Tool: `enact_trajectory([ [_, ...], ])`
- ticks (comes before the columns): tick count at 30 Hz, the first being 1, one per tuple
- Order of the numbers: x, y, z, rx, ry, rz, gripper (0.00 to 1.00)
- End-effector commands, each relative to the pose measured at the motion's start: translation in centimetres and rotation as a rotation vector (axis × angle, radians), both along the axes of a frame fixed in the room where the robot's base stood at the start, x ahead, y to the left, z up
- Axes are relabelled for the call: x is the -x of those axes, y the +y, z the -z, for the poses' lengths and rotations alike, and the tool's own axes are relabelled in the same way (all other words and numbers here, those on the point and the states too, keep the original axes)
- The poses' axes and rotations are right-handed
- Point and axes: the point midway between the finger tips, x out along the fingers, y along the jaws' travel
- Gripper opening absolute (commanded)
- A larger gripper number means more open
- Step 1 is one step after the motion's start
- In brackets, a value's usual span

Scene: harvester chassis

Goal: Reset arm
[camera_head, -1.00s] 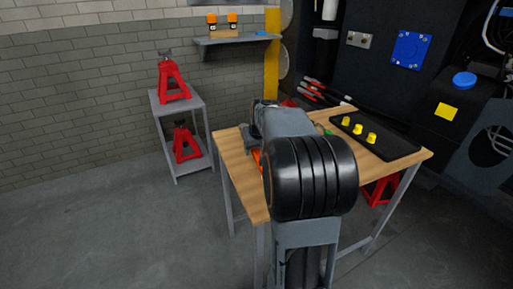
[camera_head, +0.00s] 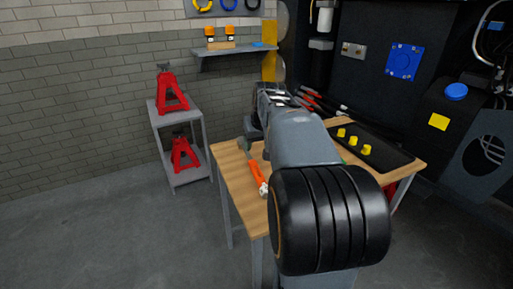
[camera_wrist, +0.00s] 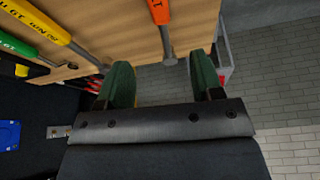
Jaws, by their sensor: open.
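My gripper (camera_wrist: 164,82) shows in the wrist view with its two green fingers spread apart and nothing between them. In the head view my arm reaches over the wooden workbench (camera_head: 232,172), its far end near the bench's back edge; the fingers are not clear there. An orange-handled tool (camera_head: 257,174) lies on the bench left of my arm. It also shows in the wrist view (camera_wrist: 160,20), beyond the fingers and apart from them.
A black tray (camera_head: 387,150) with yellow knobs (camera_head: 354,141) lies at the bench's right. Yellow-handled (camera_wrist: 52,26) and green-handled (camera_wrist: 20,48) tools show in the wrist view. A grey cart (camera_head: 204,133) with red jack stands (camera_head: 171,95) stands left. Floor at left is clear.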

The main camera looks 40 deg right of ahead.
Motion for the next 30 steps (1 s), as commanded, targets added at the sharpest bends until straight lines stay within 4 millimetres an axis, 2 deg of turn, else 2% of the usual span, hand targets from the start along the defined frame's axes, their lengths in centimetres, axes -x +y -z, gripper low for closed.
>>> enact_trajectory([
  [1, 0.2, 0.0, -0.7, 0.002, -0.003, 0.000, 0.60],
  [6, 0.7, 0.2, -1.7, 0.000, -0.001, 0.000, 0.60],
  [22, 0.7, 0.2, -1.9, -0.003, -0.007, 0.017, 0.60],
  [23, 0.7, 0.1, -1.8, -0.006, -0.010, 0.032, 0.60],
  [25, 1.2, 0.3, 0.0, -0.023, 0.013, 0.063, 0.60],
  [28, 2.7, 1.9, 1.3, -0.044, 0.045, 0.089, 0.60],
  [30, 4.0, 4.4, 0.8, -0.051, 0.067, 0.076, 0.60],
])
